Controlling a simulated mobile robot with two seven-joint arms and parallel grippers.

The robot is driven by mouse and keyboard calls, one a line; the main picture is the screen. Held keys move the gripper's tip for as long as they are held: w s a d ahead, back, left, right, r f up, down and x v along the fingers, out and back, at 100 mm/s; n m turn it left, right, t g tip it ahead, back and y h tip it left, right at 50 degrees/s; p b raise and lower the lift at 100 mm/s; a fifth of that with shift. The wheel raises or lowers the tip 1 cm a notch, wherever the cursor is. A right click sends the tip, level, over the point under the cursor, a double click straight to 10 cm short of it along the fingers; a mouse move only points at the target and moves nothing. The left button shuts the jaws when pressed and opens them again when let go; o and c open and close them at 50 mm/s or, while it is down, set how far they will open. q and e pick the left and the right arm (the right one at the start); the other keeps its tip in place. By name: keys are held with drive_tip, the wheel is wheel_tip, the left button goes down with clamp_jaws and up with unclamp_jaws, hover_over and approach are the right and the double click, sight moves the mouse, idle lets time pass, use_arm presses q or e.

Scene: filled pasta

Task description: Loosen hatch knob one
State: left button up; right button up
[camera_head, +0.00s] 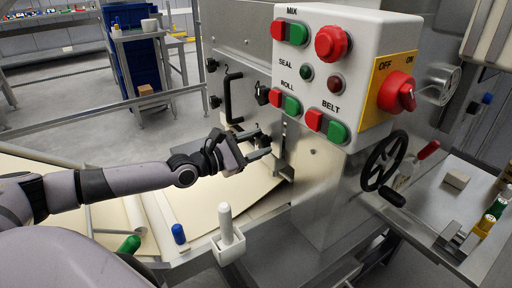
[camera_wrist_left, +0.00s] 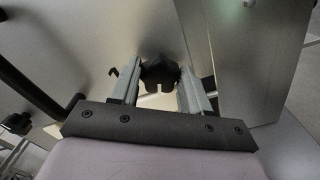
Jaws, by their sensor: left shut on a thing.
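The hatch is a metal panel (camera_head: 232,50) on the machine's side, with a black bar handle (camera_head: 232,98). My left gripper (camera_head: 268,146) is at the hatch's lower right edge. In the left wrist view, a black lobed knob (camera_wrist_left: 160,72) sits between the two metal fingers of my left gripper (camera_wrist_left: 163,82), which is shut on it. In the head view this knob is mostly hidden by the fingers. Another black knob (camera_head: 262,95) is higher on the hatch's right edge and is free. My right gripper is out of view.
A white control box (camera_head: 345,75) with red and green buttons overhangs at upper right. A black handwheel (camera_head: 384,160) is right of the hatch. A white-handled tool (camera_head: 227,230) stands below my left gripper, near a pale dough sheet (camera_head: 190,205). A side table (camera_head: 425,195) is at right.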

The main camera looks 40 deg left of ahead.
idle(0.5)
use_arm(q)
drive_tip(key=o, duration=1)
drive_tip(key=shift+o, duration=0.2)
drive_tip(key=v, duration=0.7)
drive_tip(key=shift+p, duration=0.3)
